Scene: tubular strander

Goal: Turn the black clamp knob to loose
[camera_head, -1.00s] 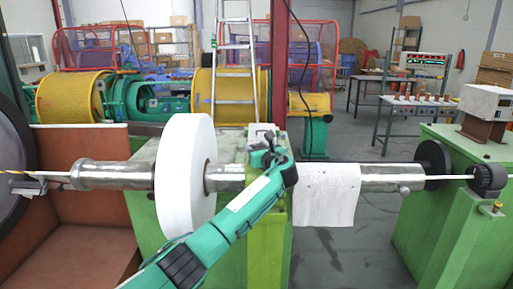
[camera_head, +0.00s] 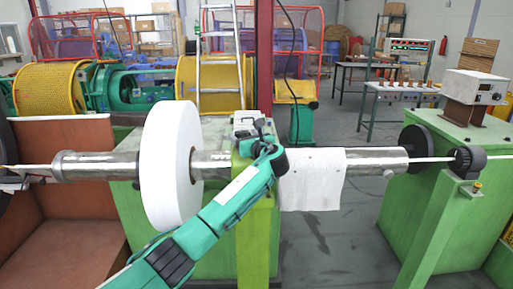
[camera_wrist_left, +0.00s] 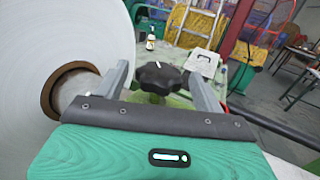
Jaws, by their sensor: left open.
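The black clamp knob (camera_wrist_left: 160,77) is a lobed dark knob with a white mark on top, in the left wrist view. My left gripper (camera_wrist_left: 157,70) is open, with one grey finger to the left of the knob and one to the right. The knob shows between them with gaps on both sides. I cannot tell whether it is fully at fingertip depth. In the head view, my left gripper (camera_head: 258,131) is at the top of the green post (camera_head: 259,235), and the knob is not clear there. My right gripper is not in view.
A large white roll (camera_head: 170,165) sits on the metal tube (camera_head: 95,166), close left of my left gripper. A white sheet (camera_head: 312,180) hangs over the tube to the right. A green cabinet (camera_head: 420,205) stands at the right. Grey floor is open behind.

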